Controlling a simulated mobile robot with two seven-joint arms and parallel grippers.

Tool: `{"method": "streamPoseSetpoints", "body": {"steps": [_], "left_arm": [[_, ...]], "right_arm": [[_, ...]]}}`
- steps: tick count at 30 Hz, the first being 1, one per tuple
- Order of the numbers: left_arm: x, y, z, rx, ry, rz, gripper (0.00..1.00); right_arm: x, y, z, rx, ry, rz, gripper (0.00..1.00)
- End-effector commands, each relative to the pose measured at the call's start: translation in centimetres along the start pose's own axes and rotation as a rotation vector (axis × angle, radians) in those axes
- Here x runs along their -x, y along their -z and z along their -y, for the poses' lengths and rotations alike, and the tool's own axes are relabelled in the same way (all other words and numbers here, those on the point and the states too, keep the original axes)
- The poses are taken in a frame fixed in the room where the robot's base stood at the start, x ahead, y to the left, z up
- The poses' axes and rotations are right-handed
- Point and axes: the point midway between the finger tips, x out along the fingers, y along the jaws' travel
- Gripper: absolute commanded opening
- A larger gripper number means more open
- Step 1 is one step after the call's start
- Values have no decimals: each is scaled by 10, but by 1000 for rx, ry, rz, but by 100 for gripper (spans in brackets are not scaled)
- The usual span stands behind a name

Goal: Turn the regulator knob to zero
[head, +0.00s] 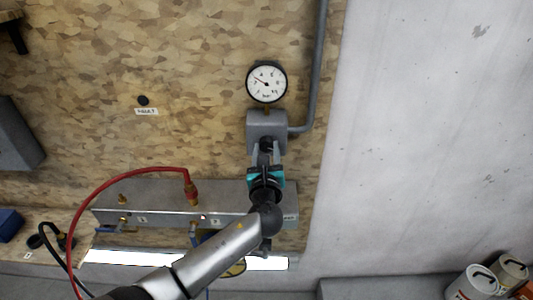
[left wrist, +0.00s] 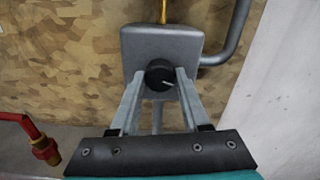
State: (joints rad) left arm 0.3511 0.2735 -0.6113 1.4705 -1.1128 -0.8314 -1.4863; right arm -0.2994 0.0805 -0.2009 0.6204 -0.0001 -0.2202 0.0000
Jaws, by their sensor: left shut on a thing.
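The regulator is a grey box (head: 267,128) on the chipboard wall, and it also shows in the left wrist view (left wrist: 152,42). Its round black knob (left wrist: 158,75) carries a pale mark pointing to the right and slightly down. My right gripper is not in view.
A grey pipe (head: 319,70) runs up from the box's right side. Below is a metal manifold (head: 155,199) with a red hose (head: 110,182) arching left from a brass fitting. A black button (head: 143,100) is at left. The pale wall at right is clear.

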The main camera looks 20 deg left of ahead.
Motion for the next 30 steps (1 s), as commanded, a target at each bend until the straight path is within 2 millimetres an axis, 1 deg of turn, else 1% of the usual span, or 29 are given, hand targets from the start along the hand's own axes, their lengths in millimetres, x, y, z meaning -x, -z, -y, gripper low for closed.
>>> {"method": "streamPoseSetpoints", "body": {"steps": [3,30], "left_arm": [[1,4,0,113,0,-3,0],[1,4,-1,970,-1,-2,0]], "right_arm": [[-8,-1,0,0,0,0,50],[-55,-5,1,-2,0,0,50]]}}
